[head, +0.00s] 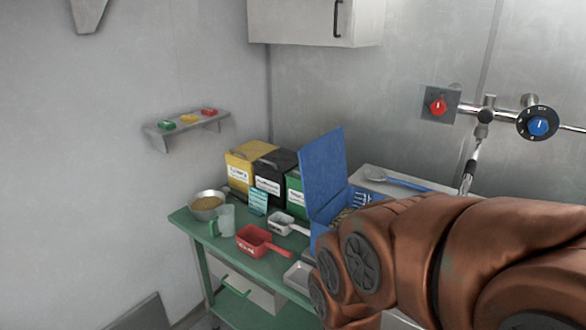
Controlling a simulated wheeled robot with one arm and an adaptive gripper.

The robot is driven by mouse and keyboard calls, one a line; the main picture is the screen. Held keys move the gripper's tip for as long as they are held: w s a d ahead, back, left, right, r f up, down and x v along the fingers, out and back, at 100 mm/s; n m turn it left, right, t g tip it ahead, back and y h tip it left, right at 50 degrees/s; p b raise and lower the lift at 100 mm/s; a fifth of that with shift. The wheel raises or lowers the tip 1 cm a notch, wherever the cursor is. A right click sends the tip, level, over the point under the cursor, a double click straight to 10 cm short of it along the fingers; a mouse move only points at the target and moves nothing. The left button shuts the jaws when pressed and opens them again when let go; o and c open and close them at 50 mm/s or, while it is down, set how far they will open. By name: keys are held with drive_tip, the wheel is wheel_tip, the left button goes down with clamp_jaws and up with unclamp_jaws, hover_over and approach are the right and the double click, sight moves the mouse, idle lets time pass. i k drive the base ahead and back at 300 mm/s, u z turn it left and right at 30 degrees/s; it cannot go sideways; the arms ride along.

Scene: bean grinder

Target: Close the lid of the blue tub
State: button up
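The blue tub (319,231) stands on the green table, right of the middle of the head view. Its blue lid (323,174) is open and stands up nearly vertical, on the tub's left side as I see it. Something yellowish shows inside the tub. My copper-coloured arm comes in from the right and hides the tub's right and front parts. My gripper is not visible, so its state and its distance to the lid do not show.
Yellow (238,171), black (271,178) and green (295,193) bins stand left of the lid. A metal bowl (209,205), a clear jug (227,219), a red scoop (258,241) and a white scoop (283,223) crowd the green table (229,255). A faucet (468,172) is at right.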

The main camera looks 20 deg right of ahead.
sight(322, 160)
drive_tip(key=u, duration=1.05)
drive_tip(key=i, duration=1.7)
drive_tip(key=z, duration=3)
